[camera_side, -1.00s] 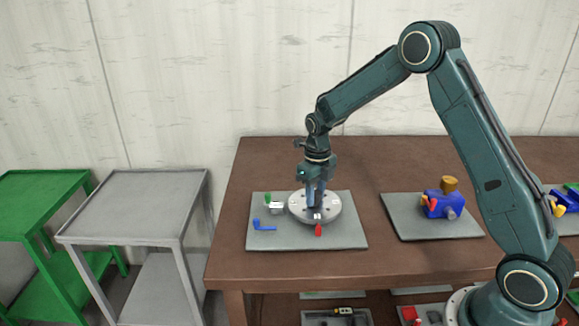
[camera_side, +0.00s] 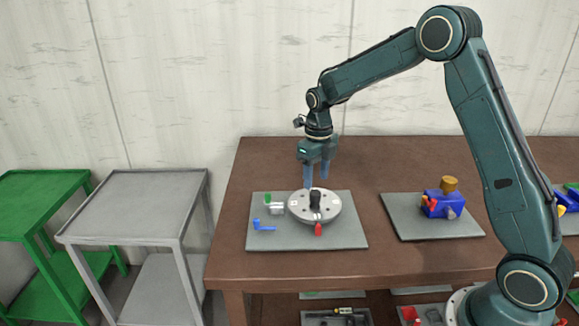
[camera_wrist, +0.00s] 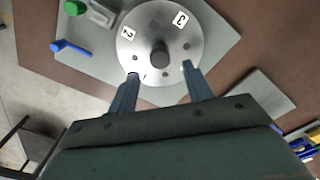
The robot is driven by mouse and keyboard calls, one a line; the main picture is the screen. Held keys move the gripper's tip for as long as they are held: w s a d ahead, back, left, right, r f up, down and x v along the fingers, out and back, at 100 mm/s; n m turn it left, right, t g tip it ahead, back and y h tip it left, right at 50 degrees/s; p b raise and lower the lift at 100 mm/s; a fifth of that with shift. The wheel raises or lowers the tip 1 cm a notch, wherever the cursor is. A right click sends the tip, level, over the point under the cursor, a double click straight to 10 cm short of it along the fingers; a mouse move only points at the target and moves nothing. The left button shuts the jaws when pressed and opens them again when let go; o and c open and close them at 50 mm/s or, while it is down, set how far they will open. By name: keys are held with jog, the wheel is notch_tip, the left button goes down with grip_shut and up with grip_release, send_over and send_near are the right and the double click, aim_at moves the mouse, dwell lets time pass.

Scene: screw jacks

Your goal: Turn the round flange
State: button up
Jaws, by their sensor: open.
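The round flange (camera_side: 328,211) is a light grey metal disc with small holes and a dark upright knob at its centre. It lies on a grey plate (camera_side: 345,241) on the brown table. In the wrist view the flange (camera_wrist: 187,23) shows the marks 2 and 3 on its face. A red piece (camera_side: 318,229) sits at the flange's front edge.
A blue L-shaped piece (camera_side: 263,225) and a grey block with a green end (camera_side: 275,208) lie left of the flange. A second plate (camera_side: 405,222) with a blue device (camera_side: 444,205) stands to the right. Grey (camera_side: 140,195) and green carts stand left of the table.

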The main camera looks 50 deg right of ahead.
aim_at(316, 193)
notch_tip(316, 193, up, 8)
dwell(0.4)
jog(key=shift+s, duration=0.1)
jog(key=s+a+r+n+t, duration=0.1)
jog(key=s+a+r+n, duration=0.2)
jog(key=s+r+n, duration=0.35)
jog(key=s+a+r+n+t, duration=0.2)
jog(key=s+a+r+n, duration=0.15)
jog(key=s+n, duration=0.6)
jog(key=s+a+f+n+t, duration=0.2)
jog(key=s+n, duration=1.2)
jog(key=n, duration=0.6)
jog(key=shift+t, duration=0.3)
